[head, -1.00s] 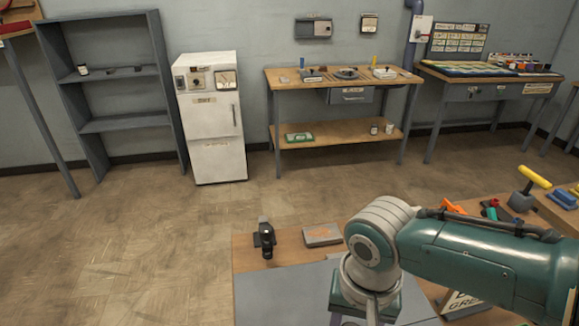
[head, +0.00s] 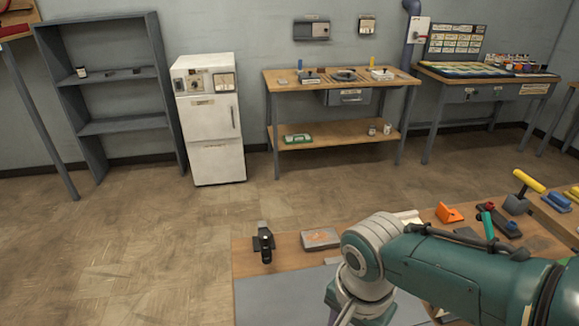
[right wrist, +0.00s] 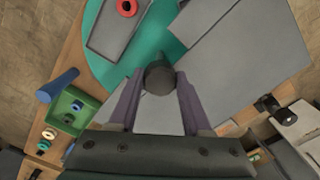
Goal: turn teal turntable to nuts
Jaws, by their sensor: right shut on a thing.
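The teal turntable (right wrist: 152,40) shows in the right wrist view as a round teal top, partly covered by grey parts. On it lies a grey tray (right wrist: 108,36) with a red ring (right wrist: 127,7). My right gripper (right wrist: 158,84) is shut on a dark round knob (right wrist: 158,74) at the turntable's near edge. Its fingers lie on both sides of the knob. In the head view my right arm reaches in from the right, and its gripper is out of frame below. The turntable does not show there. No nuts can be made out for sure. My left gripper is not in view.
A green bin (right wrist: 68,112) with small rings and a blue handle (right wrist: 57,84) lie left of the gripper. A black device (right wrist: 276,110) stands at right. In the head view, an orange part (head: 449,213) and a yellow-handled tool (head: 528,182) stand beyond my arm.

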